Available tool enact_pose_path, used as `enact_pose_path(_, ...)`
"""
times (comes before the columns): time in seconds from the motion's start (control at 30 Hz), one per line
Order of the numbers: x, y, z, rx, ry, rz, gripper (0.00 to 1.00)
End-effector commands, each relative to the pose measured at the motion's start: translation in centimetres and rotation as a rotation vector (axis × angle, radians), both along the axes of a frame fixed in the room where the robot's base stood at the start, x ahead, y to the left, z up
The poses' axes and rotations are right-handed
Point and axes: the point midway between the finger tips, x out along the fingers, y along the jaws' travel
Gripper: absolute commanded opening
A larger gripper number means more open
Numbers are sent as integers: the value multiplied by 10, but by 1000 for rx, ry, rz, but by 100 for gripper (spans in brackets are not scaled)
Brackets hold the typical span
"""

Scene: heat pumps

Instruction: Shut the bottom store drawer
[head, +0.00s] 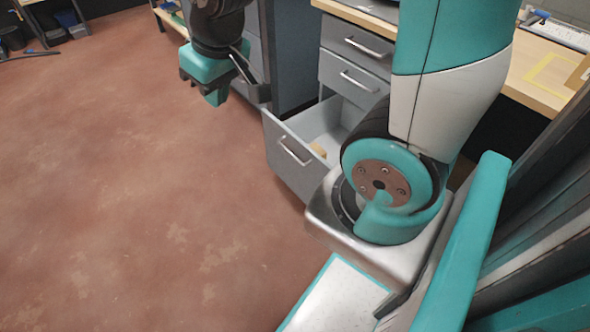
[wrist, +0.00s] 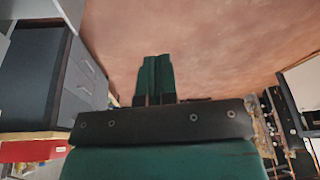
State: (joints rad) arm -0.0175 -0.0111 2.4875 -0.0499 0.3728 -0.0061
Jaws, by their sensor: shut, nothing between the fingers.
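The bottom store drawer (head: 290,155) is a grey drawer with a bar handle, pulled well out from under the bench in the head view. A small tan object (head: 318,150) lies inside it; my arm hides part of the drawer. My gripper (head: 217,97) is to the left of the drawer's front, higher up and apart from it. In the wrist view my gripper's fingers (wrist: 157,78) are together with nothing between them, over bare floor.
Two shut grey drawers (head: 350,75) sit above the open one, under a wooden worktop (head: 535,75). A dark grey cabinet (head: 290,50) stands to their left, just behind my gripper. The reddish floor (head: 130,180) is clear in front and to the left.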

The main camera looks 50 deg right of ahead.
Motion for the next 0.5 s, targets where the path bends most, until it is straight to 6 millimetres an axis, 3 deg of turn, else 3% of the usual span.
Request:
enact_pose_path(0.03, 7, -17, -52, -29, -7, -49, 0)
enact_pose_path(0.1, 16, -41, -88, -77, -24, -113, 0)
enact_pose_path(0.3, 31, -115, -191, -227, -61, -277, 0)
enact_pose_path(0.5, 31, -182, -275, -381, -85, -395, 0)
